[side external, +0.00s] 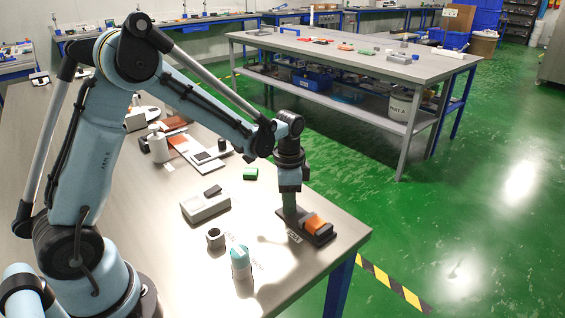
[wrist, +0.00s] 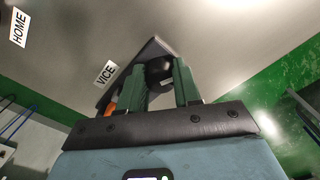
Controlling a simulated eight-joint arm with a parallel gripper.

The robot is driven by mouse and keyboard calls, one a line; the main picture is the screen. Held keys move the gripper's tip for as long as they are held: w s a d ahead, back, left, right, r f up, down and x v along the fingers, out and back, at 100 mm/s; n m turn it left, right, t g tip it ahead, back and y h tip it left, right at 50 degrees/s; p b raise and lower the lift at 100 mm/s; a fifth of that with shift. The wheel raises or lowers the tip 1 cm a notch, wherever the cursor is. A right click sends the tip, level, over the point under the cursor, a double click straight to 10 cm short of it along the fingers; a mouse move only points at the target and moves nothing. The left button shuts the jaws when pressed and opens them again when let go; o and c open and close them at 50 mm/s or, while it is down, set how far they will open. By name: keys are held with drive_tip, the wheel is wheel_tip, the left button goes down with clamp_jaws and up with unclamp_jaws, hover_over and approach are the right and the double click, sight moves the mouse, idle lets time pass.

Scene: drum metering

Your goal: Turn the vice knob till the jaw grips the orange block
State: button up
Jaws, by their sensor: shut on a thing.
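The dark vice (side external: 318,238) sits near the front right corner of the grey table. The orange block (side external: 314,222) lies on it; in the wrist view only a sliver of the orange block (wrist: 111,107) shows beside a finger. My gripper (side external: 289,211) points down at the vice's left end. In the wrist view, the green fingers of my gripper (wrist: 160,85) are shut on the dark round vice knob (wrist: 158,69) between them. The fingers hide much of the knob and the block. I cannot tell whether the vice jaw touches the block.
A grey box (side external: 205,207), a grey ring-like part (side external: 215,238) and a teal-capped bottle (side external: 240,263) stand left of the vice. A small green block (side external: 250,173) lies behind. The table's right edge is close to the vice. A VICE label (wrist: 106,73) lies beside it.

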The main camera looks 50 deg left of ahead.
drive_tip(key=o, duration=1.1)
drive_tip(key=shift+c, duration=0.2)
wheel_tip(320, 180, up, 12)
drive_tip(key=shift+r, duration=0.1)
drive_tip(key=s+d+n+t, duration=0.2)
drive_tip(key=s+n+t, duration=0.5)
drive_tip(key=s, duration=0.5)
drive_tip(key=shift+s+d+r, duration=0.2)
drive_tip(key=shift+s, duration=0.2)
